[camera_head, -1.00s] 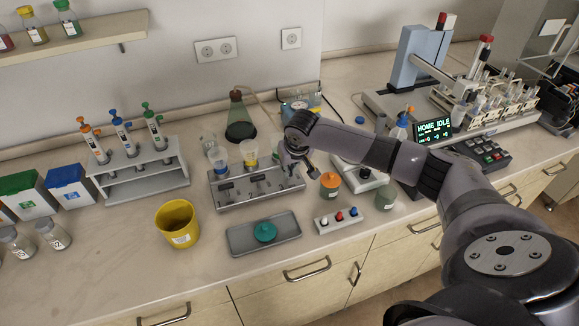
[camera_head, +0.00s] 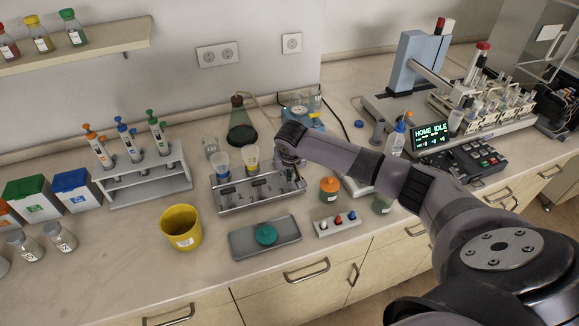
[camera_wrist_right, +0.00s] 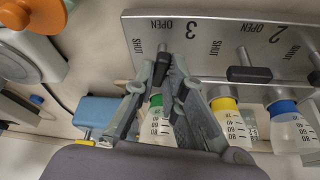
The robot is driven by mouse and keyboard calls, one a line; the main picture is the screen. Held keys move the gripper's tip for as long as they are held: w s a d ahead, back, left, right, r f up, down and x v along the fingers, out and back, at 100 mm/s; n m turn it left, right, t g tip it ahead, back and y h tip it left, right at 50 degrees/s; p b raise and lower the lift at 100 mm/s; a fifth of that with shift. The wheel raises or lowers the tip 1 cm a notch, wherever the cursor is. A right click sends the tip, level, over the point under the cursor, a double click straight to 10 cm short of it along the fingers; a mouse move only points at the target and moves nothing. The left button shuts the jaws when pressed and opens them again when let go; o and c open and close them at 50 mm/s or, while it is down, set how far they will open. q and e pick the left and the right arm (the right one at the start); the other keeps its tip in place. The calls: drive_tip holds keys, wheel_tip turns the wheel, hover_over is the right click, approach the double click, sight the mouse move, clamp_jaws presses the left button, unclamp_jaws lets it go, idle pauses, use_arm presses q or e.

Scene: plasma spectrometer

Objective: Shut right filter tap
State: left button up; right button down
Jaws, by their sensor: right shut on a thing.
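The filter manifold (camera_head: 232,205) is a grey metal block with a row of taps on its front and collared cups behind. The right filter tap (camera_wrist_right: 168,70), marked 3, has a black lever on a metal stem in the right wrist view, with OPEN and SHUT printed beside it. My right gripper (camera_wrist_right: 164,74) is shut on this lever, one finger on each side. In the head view my right gripper (camera_head: 290,168) covers the tap and the manifold's right end. The middle tap (camera_wrist_right: 250,74), marked 2, has its lever lying crosswise. My left gripper is out of view.
A green-collared cup (camera_wrist_right: 156,125) stands close behind the gripped tap, beside a yellow-collared one (camera_wrist_right: 228,118). An orange-topped jar (camera_head: 329,188) stands right of the manifold. A tray with a green disc (camera_head: 266,235) and a switch box (camera_head: 338,225) lie in front.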

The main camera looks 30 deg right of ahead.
drive_tip(key=m+p, duration=0.1)
drive_tip(key=m, duration=0.1)
drive_tip(key=m+g+h+p, duration=0.1)
drive_tip(key=shift+w+a+r+m+p, duration=0.1)
drive_tip(key=shift+a+m+p, duration=0.2)
drive_tip(key=shift+m, duration=0.1)
drive_tip(key=shift+m+g+p, duration=0.3)
drive_tip(key=shift+m+p, duration=0.05)
drive_tip(key=shift+m, duration=0.55)
drive_tip(key=shift+w+m+g+h, duration=0.15)
drive_tip(key=shift+m+g+h, duration=0.2)
drive_tip(key=shift+m, duration=0.55)
drive_tip(key=shift+w+a+m+g, duration=0.1)
drive_tip(key=shift+m+g, duration=0.15)
drive_tip(key=shift+m, duration=0.65)
drive_tip(key=shift+w+f+m+g+h+b, duration=0.1)
drive_tip(key=shift+m+g+h+b, duration=0.1)
drive_tip(key=shift+m, duration=0.25)
drive_tip(key=shift+f+m+g+h+b, duration=0.1)
drive_tip(key=shift+m+g+b, duration=0.1)
drive_tip(key=shift+m, duration=0.25)
use_arm(q)
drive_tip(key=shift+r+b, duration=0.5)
drive_tip(key=shift+b, duration=0.7)
use_arm(e)
drive_tip(key=shift+w+m+g, duration=0.15)
drive_tip(key=shift+m+g, duration=0.65)
drive_tip(key=shift+m, duration=1.2)
drive_tip(key=shift+r, duration=0.1)
